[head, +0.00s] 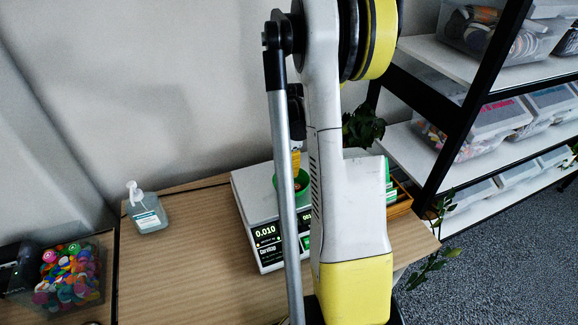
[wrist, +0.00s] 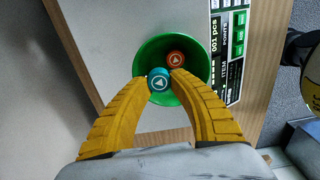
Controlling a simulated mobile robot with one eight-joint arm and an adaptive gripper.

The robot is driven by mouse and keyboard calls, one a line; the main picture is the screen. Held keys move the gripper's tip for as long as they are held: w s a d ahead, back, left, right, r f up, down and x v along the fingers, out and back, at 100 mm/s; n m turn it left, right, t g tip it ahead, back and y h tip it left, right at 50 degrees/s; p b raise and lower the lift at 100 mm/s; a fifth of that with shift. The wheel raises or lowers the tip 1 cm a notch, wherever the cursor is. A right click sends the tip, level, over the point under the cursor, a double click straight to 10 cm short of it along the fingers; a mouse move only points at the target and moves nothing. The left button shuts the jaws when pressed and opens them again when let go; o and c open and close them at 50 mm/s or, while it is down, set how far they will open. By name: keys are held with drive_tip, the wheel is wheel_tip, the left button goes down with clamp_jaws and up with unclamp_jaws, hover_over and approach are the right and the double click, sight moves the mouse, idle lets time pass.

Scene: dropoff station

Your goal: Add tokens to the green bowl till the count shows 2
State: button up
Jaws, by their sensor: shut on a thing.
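The green bowl (wrist: 193,98) stands on a white counting scale (head: 247,187); my arm partly hides both in the head view. An orange-red token (wrist: 176,59) lies inside the bowl. My gripper (wrist: 160,79) is shut on a teal token (wrist: 158,80), with its yellow fingertips over the bowl's opening. I cannot tell the token's exact height above the bowl's bottom. The scale's display (wrist: 214,50) reads "001 pcs" in the wrist view, and its weight line reads 0.010 in the head view.
A sanitizer bottle (head: 147,208) stands left of the scale on the wooden table (head: 180,265). A bin of colorful tokens (head: 70,278) is at the far left. A shelf with clear boxes (head: 480,125) and a plant (head: 362,126) are to the right.

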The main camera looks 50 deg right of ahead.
drive_tip(key=shift+f, duration=0.65)
drive_tip(key=o, duration=0.8)
wheel_tip(320, 180, up, 12)
